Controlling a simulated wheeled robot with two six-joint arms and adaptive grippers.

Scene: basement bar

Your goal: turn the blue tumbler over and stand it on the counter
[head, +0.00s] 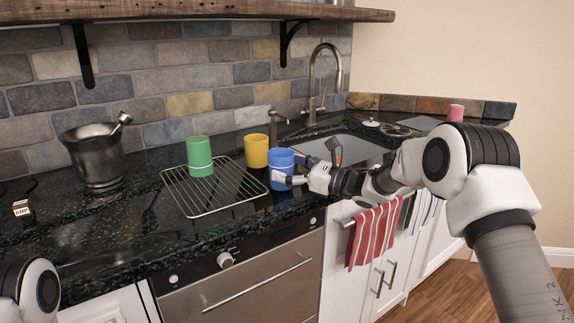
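The blue tumbler (281,160) is upright in line on the dark counter (120,222), just right of the wire rack; I cannot tell which end is its mouth. My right gripper (293,179) reaches it from the right, with one pale fingertip across the tumbler's lower front. The other finger is mostly hidden, so I cannot tell whether the fingers press on the tumbler. Only a part of my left arm shows at the lower left corner; its gripper is out of view.
A green tumbler (200,158) stands on the wire rack (176,196). A yellow tumbler (256,152) stands behind the blue one. A dark mortar (92,158) is at the left, the sink (345,150) and tap (325,62) at the right.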

